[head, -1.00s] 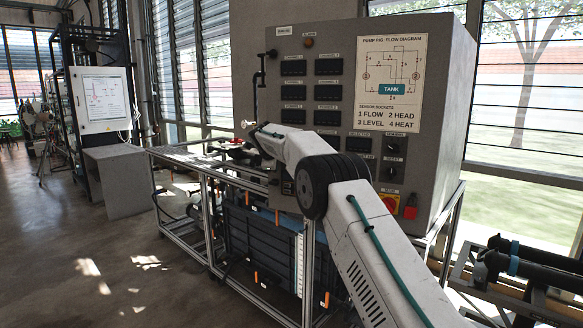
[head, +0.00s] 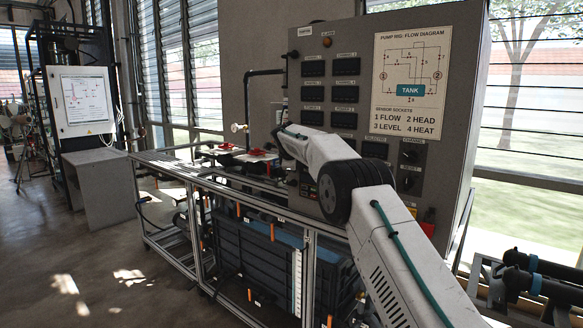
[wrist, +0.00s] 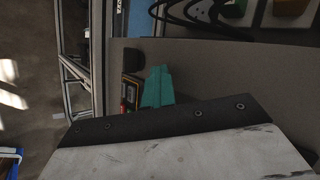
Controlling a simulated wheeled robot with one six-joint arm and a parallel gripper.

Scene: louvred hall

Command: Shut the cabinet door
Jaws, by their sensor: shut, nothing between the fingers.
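A large grey control cabinet (head: 372,42) with a flow diagram and rows of dark modules stands on a metal frame in the head view. My arm reaches across its front, and its end hides part of the lower panel. I cannot make out an open door edge in the head view. In the wrist view a broad grey-brown panel (wrist: 215,72) lies close ahead; I cannot tell whether it is the door. My gripper (wrist: 157,86) shows as a short teal piece against that panel, shut and empty; contact is unclear. In the head view it is hidden behind my arm.
A bench frame (head: 168,160) with red-handled valves (head: 258,153) runs left of the cabinet. A dark blue tank (head: 262,262) sits below it. Black pipes (head: 540,270) lie at right. Open floor (head: 90,265) is at left.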

